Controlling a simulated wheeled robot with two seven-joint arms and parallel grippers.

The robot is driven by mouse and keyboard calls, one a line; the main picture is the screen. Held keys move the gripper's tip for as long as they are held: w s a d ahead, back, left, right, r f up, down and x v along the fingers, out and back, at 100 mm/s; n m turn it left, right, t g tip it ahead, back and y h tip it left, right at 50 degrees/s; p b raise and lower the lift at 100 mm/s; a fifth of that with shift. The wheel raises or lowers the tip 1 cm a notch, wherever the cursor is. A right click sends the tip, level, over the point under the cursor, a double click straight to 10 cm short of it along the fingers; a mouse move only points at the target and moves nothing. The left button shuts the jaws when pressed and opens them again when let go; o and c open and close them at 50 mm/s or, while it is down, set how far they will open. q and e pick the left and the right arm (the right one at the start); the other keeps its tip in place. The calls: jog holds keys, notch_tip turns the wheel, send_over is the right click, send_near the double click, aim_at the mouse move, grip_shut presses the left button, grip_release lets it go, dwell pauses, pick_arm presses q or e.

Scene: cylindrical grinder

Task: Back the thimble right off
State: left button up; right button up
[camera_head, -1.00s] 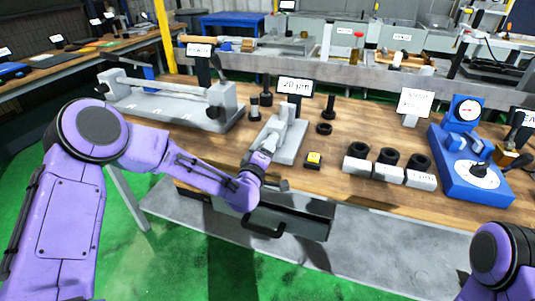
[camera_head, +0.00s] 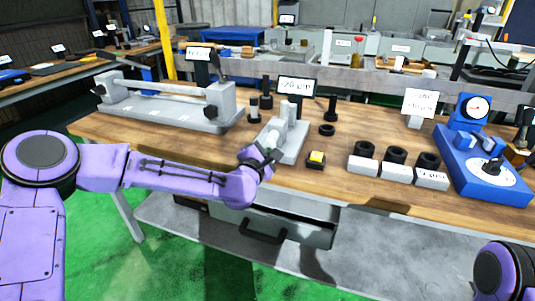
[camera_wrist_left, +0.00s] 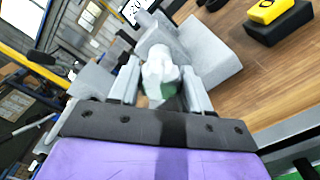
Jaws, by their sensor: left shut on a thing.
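The thimble (camera_wrist_left: 160,75) is a pale, rounded piece between my left gripper's fingers in the left wrist view. It belongs to the grey bench fixture (camera_head: 292,150) with an upright post, near the front edge of the wooden bench. My left gripper (camera_head: 266,157) is shut on the thimble at the fixture's front end. It also shows in the left wrist view (camera_wrist_left: 160,90), one finger on each side. The fingers and wrist hide much of the thimble in the head view. Only part of my right arm shows at lower right; its gripper is out of view.
A yellow-topped black button box (camera_head: 315,159) sits just right of the fixture. A display sign (camera_head: 297,86) stands behind it. Black rings on grey blocks (camera_head: 395,172) and a blue dial gauge stand (camera_head: 475,165) are further right. A long grey bench fixture (camera_head: 170,112) lies left. A drawer (camera_head: 290,227) hangs below.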

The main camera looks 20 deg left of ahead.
pick_arm(q)
jog(key=n+b, duration=0.2)
jog(key=n, duration=0.1)
jog(key=shift+f, duration=0.15)
jog(key=shift+n+b, duration=0.7)
jog(key=shift+b, duration=0.05)
jog(key=shift+r, duration=0.25)
jog(key=o, duration=1)
jog(key=shift+s, duration=0.1)
jog(key=s+b, duration=0.1)
jog(key=s, duration=0.9)
jog(key=shift+s+a, duration=0.15)
jog(key=shift+s, duration=0.05)
